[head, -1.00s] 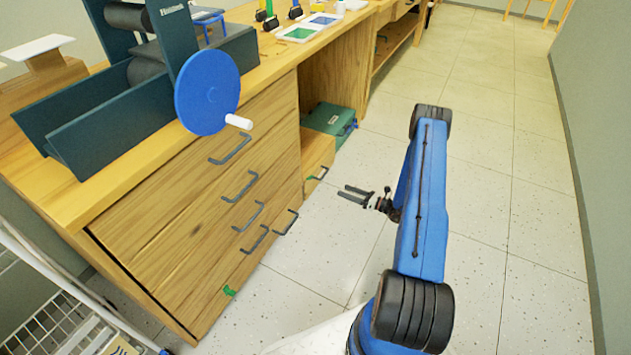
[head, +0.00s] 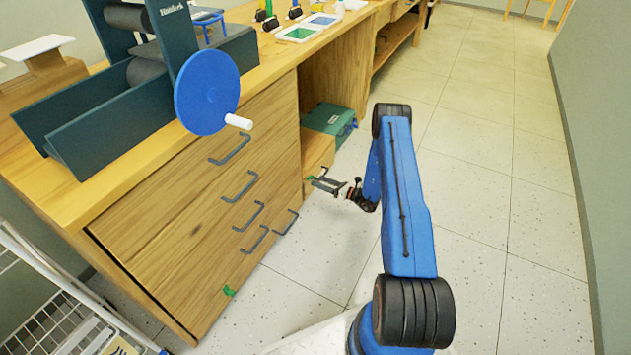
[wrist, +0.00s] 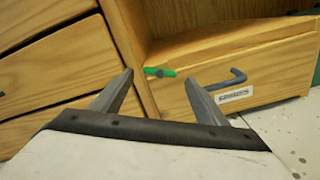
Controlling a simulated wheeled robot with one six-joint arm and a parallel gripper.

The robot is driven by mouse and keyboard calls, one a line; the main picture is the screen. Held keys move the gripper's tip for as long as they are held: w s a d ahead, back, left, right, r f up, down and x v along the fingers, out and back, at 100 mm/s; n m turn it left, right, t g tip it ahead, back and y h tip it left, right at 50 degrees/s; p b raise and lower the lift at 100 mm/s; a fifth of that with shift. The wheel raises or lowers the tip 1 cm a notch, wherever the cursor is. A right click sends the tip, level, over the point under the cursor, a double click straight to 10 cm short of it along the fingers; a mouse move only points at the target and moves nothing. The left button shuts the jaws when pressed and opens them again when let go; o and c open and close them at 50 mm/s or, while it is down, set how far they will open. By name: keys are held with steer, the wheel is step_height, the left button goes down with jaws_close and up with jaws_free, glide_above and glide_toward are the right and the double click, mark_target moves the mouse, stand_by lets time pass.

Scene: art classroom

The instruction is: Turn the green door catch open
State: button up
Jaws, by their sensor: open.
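A green door catch (wrist: 160,72) is mounted on the wooden front near the floor, at the upper left corner of a small labelled drawer (wrist: 265,80). In the wrist view the catch lies roughly level, between and just beyond my fingertips. My gripper (wrist: 158,82) is open and empty, and no contact with the catch shows. In the head view my gripper (head: 327,183) is close to the small low drawer front, and the catch there (head: 309,178) is small beside the fingers. Another green catch (head: 229,291) sits low on the nearer cabinet.
Dark bar handles (head: 240,187) stick out of the wooden cabinet front to the left. The tiled floor (head: 480,200) to the right is clear.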

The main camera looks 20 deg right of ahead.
mark_target(311, 178)
steer(key=shift+x, duration=1.65)
steer(key=c, duration=1.1)
steer(key=shift+o, duration=0.2)
steer(key=shift+n, duration=2.7)
steer(key=o, duration=1.1)
steer(key=shift+c, duration=0.2)
steer(key=shift+s+d, duration=0.1)
steer(key=v, duration=1.7)
